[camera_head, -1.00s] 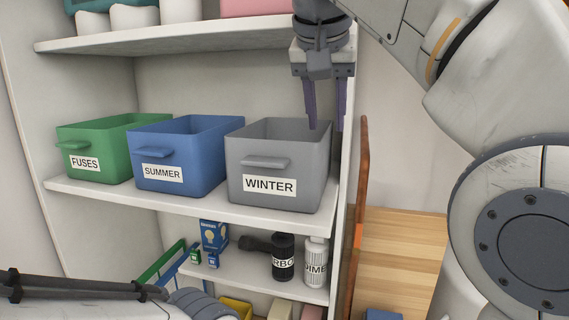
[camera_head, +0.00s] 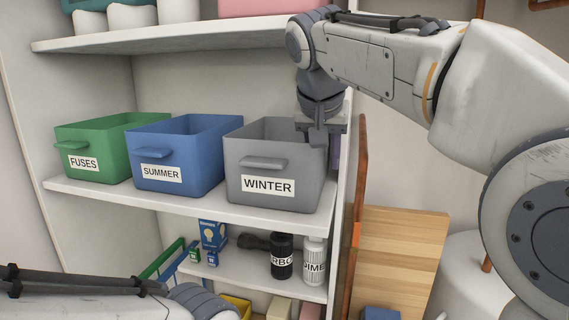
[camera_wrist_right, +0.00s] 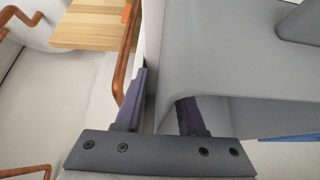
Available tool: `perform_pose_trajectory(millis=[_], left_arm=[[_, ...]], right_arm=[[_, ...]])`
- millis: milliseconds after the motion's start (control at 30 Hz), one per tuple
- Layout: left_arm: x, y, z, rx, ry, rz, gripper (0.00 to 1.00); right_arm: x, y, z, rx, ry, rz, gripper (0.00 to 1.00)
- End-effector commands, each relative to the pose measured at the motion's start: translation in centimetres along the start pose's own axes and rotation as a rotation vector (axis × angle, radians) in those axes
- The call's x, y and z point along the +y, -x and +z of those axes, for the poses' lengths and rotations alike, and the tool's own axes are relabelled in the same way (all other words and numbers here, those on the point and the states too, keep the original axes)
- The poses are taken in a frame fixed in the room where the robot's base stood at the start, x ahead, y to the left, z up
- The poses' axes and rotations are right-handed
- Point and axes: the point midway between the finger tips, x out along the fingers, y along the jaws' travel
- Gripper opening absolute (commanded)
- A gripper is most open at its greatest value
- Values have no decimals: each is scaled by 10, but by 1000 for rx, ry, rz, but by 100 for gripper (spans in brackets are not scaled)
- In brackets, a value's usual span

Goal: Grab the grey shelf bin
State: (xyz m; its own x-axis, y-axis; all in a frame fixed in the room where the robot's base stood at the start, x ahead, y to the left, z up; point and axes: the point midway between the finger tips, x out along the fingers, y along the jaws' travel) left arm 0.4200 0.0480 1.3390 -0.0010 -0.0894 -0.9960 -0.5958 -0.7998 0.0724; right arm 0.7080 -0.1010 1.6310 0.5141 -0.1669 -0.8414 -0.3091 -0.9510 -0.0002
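The grey bin (camera_head: 247,168) labelled WINTER stands upright on the middle shelf, at the right end of a row of bins. Its handle faces the front. My right gripper (camera_head: 325,152) is at the bin's right wall, pointing down. In the right wrist view my right gripper (camera_wrist_right: 162,92) shows two separated purple fingers, with the grey bin (camera_wrist_right: 230,60) at the right finger and the left finger outside it. The fingers look open; contact with the wall cannot be told. My left gripper is out of view; only part of my left arm shows.
A blue SUMMER bin (camera_head: 180,150) and a green FUSES bin (camera_head: 92,150) stand left of the grey one. The shelf's side panel (camera_head: 347,165) is close on the right. Bottles and small boxes sit on the shelf below (camera_head: 255,274).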

Motion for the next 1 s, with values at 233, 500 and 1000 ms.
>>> perform_pose_trajectory(millis=[233, 500, 1000], left_arm=[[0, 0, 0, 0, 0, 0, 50], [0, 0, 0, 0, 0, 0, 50], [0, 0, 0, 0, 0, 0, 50]], right_arm=[[0, 0, 0, 0, -1, 0, 0], [0, 1, 0, 0, -1, 0, 0], [0, 1, 0, 1, -1, 0, 0]])
